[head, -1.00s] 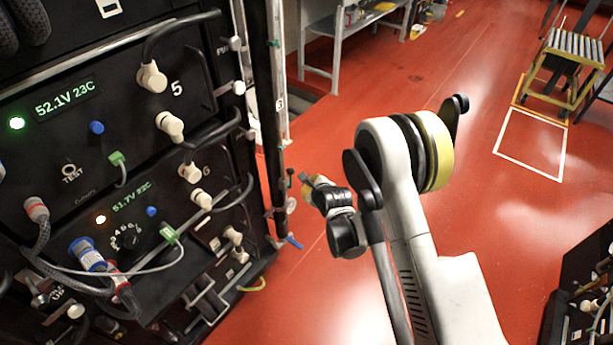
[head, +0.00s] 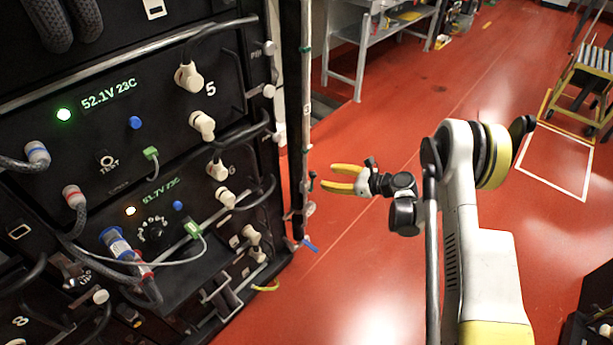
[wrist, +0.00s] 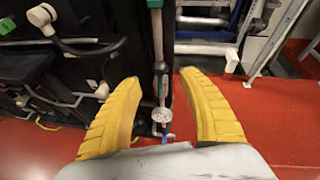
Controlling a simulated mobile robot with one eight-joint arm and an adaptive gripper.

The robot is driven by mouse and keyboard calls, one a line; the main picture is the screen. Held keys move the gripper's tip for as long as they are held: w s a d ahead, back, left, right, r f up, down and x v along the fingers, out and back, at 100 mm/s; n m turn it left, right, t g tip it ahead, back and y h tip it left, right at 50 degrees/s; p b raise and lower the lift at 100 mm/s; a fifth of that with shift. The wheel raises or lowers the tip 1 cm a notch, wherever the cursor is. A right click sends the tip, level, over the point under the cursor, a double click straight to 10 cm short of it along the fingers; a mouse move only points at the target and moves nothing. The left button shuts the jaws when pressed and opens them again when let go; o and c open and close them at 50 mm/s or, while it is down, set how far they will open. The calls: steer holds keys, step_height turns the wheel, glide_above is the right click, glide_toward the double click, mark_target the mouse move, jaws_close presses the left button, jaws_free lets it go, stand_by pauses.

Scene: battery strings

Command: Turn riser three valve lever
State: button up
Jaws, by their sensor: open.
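A grey vertical riser pipe (head: 305,85) runs down beside the black rack, with a small label that seems to read 3. Low on it are a small dark green-tipped handle (head: 312,180), a round gauge (head: 310,208) and a blue lever (head: 309,245). In the wrist view the riser (wrist: 158,45) stands between my fingers, with the gauge (wrist: 162,115) and the blue lever (wrist: 168,138) below. My gripper (head: 332,178) has yellow fingers, open and empty, pointing toward the riser. In the wrist view my gripper (wrist: 160,79) shows its fingers spread either side of the riser.
The black battery rack (head: 255,60) with connectors, cables and lit displays fills the left. A grey workbench (head: 385,35) stands behind. A yellow-framed roller stand (head: 585,75) is at the right. The red floor (head: 380,270) between is largely clear.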

mark_target(316, 175)
steer(key=b+x, duration=0.2)
steer(key=x, duration=0.4)
steer(key=shift+w+a+f, duration=0.1)
steer(key=shift+a+f, duration=0.05)
steer(key=shift+f, duration=0.15)
steer(key=shift+w+a+f, duration=0.15)
steer(key=shift+w+a, duration=0.15)
steer(key=shift+a, duration=0.3)
